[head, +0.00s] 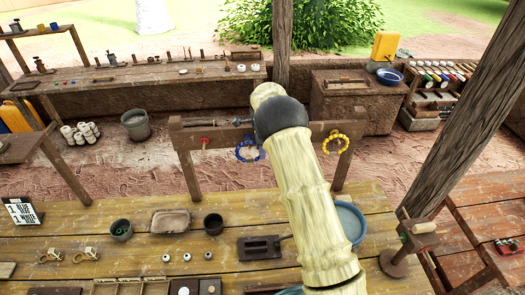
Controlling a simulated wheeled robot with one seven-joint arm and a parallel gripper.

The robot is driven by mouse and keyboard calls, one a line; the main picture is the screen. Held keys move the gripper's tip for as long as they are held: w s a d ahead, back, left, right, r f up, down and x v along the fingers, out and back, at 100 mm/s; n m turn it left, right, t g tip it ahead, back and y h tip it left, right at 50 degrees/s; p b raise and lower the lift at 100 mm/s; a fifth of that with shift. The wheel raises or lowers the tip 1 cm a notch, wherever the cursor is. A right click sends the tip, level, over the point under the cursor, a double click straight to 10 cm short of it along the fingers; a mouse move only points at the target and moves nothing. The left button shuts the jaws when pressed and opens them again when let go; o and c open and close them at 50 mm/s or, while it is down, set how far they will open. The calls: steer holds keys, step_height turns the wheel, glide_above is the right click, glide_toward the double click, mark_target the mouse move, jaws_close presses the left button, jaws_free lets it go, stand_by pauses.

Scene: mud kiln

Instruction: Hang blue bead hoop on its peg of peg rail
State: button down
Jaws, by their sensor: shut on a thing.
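The blue bead hoop (240,152) is at the front of the wooden peg rail (185,133), left of centre. Its right part is hidden behind my arm. Whether it rests on a peg cannot be told. A yellow bead hoop (346,146) hangs at the rail's right end. A red peg (205,140) shows bare at the rail's left part. My arm rises across the middle of the view and bends at a dark joint in front of the rail.
The near plank table (140,248) carries small bowls, a tray (170,221) and a dark block (262,247). A blue basin (349,222) sits right of my arm. A thick wooden post (453,118) stands at the right. Ground behind the rail is open.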

steer(key=shift+w+d, duration=0.15)
steer(key=shift+w, duration=0.2)
steer(key=c, duration=1.3)
jaws_free()
steer(key=shift+f, duration=0.1)
steer(key=shift+c, duration=0.2)
steer(key=shift+s+r+p, duration=0.2)
steer(key=shift+r+p, duration=1.3)
steer(key=shift+r, duration=0.6)
steer(key=shift+s+r+p, duration=0.15)
steer(key=shift+r+p, duration=1.3)
steer(key=shift+r, duration=0.6)
steer(key=shift+f, duration=0.1)
